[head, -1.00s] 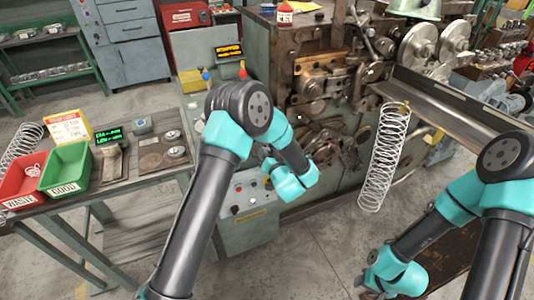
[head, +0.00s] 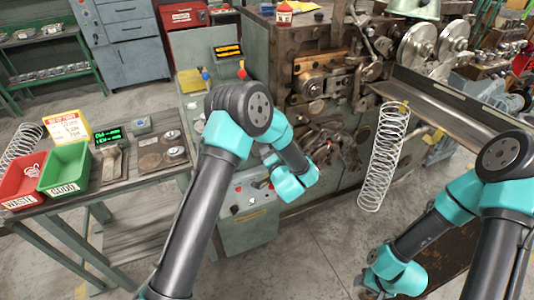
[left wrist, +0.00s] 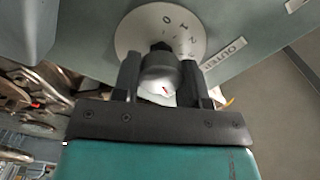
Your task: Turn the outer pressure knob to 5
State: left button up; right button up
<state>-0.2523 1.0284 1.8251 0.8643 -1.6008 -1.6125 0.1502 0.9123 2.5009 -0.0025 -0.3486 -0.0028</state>
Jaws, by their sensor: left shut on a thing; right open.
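The outer pressure knob (left wrist: 159,73) is in the left wrist view, a grey round knob with a small red mark, in front of a pale dial plate (left wrist: 134,33). The digits 0, 1 and 2 show on the plate; the rest is hidden. A label (left wrist: 222,53) reading OUTER is beside it. My left gripper (left wrist: 159,78) is shut on the knob, one finger on each side. In the head view my left arm hides the knob and the fingertips. My right gripper (head: 372,284) is low at the right, away from the machine; its fingers are barely visible.
The green coiler machine (head: 345,178) stands behind my left arm. A long spring (head: 384,155) hangs at the right between my arms. A bench with a red bin (head: 22,181) and a green bin (head: 64,170) is at the left.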

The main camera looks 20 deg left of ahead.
pick_arm(q)
jog(key=o, duration=0.9)
jog(key=shift+s, duration=0.1)
jog(key=v, duration=1.7)
jog(key=shift+d, duration=0.2)
